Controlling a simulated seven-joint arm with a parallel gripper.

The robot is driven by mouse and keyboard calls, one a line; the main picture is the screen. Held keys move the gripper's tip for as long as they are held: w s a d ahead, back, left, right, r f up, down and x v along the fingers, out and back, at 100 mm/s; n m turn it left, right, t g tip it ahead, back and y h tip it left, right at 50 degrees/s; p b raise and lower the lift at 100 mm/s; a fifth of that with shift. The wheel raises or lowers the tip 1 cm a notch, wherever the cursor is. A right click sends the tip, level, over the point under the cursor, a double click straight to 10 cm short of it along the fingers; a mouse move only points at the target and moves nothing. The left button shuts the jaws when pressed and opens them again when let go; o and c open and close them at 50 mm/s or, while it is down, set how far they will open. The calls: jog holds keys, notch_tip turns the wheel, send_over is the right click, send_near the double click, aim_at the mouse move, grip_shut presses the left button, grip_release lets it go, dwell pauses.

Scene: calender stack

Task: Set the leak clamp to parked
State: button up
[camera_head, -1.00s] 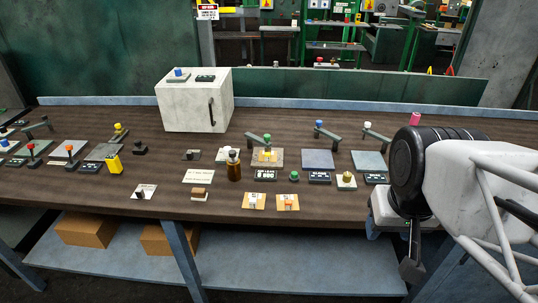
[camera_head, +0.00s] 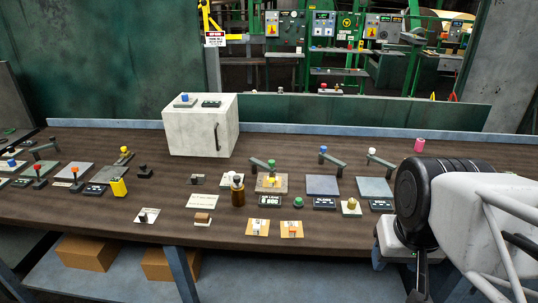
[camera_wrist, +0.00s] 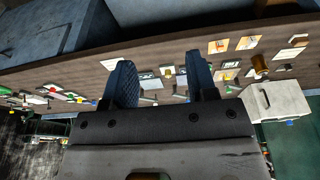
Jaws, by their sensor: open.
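I cannot read a label that names the leak clamp, so I cannot tell which fitting it is. Red-knobbed (camera_head: 39,173) and orange-knobbed (camera_head: 76,178) levers stand at the left. My gripper (camera_wrist: 162,82) is open and empty, with two dark fingers apart. In the head view my arm is at the right front, and the fingers are mostly hidden.
A white cabinet (camera_head: 192,125) stands at the back of the brown bench (camera_head: 130,222). The front left of the bench is clear.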

jog(key=shift+w, duration=0.1)
dwell(0.4)
jog(key=w+a+r+m, duration=0.1)
jog(key=w+a, duration=0.2)
jog(key=w, duration=0.7)
jog(key=w+a+r+g, duration=0.1)
jog(key=w+a+r, duration=0.15)
jog(key=w, duration=0.65)
jog(key=w+a+m, duration=0.1)
jog(key=w+a, duration=0.2)
jog(key=w, duration=0.7)
jog(key=w+a+f, duration=0.3)
jog(key=w+a, duration=0.2)
jog(key=w, duration=0.3)
jog(key=w+a+f+m+g, duration=0.1)
jog(key=w+a+f, duration=0.3)
jog(key=w, duration=0.4)
jog(key=w+a+f+m, duration=0.1)
jog(key=w+a+f, duration=0.3)
jog(key=w+a, duration=0.2)
jog(key=shift+w+a+f+g, duration=0.1)
jog(key=shift+w+a+g, duration=0.1)
jog(key=shift+w, duration=0.35)
jog(key=shift+w+a+f+g, duration=0.1)
jog(key=shift+w+a, duration=0.05)
jog(key=shift+w, duration=0.35)
jog(key=shift+w+a+f, duration=0.25)
jog(key=shift+w+a, duration=0.05)
jog(key=shift+f, duration=0.1)
